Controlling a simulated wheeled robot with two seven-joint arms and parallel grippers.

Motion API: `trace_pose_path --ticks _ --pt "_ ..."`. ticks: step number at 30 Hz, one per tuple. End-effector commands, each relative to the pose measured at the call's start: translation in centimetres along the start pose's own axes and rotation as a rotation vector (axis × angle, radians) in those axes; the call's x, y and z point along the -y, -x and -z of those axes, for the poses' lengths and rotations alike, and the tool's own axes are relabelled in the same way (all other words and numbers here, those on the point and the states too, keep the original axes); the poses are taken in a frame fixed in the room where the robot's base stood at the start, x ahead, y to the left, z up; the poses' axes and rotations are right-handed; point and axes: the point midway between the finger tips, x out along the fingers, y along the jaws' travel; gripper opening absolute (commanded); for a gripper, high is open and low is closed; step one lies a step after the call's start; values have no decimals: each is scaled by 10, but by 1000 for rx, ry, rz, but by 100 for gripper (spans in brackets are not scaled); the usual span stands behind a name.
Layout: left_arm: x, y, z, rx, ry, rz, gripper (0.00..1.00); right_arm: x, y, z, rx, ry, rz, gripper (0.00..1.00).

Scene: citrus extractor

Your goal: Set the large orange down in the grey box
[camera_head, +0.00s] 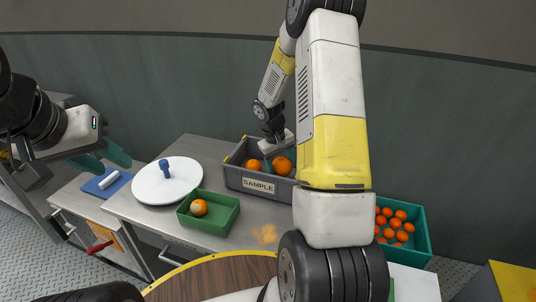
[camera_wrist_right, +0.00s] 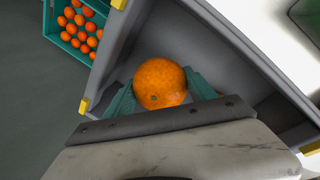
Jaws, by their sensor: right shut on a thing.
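The large orange (camera_head: 283,167) is inside the grey box (camera_head: 232,180) marked SAMPLE, at its right part. My right gripper (camera_head: 279,158) reaches down into the box and is shut on this orange. The right wrist view shows the orange (camera_wrist_right: 160,82) between the two teal fingers, with the box walls (camera_wrist_right: 245,45) around it. Whether it touches the box floor is hard to tell. A second orange (camera_head: 253,166) sits in the left part of the box. My left gripper (camera_head: 103,160) is at the far left, empty, with its fingers apart.
A green tray (camera_head: 228,216) holding an orange-and-white fruit (camera_head: 199,207) stands in front of the box. A white round lid (camera_head: 150,185) with a blue knob is to the left. A teal crate (camera_head: 421,240) of small oranges is at the right. An orange stain (camera_head: 264,233) marks the table.

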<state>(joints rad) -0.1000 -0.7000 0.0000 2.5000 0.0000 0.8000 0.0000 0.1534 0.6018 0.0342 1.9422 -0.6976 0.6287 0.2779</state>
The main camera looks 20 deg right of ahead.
Motion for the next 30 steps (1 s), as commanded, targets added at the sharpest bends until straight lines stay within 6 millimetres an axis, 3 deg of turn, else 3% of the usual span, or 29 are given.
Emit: trace_pose_path --ticks 30 --pt "0 0 0 0 0 0 36 4 -20 0 0 0 0 15"
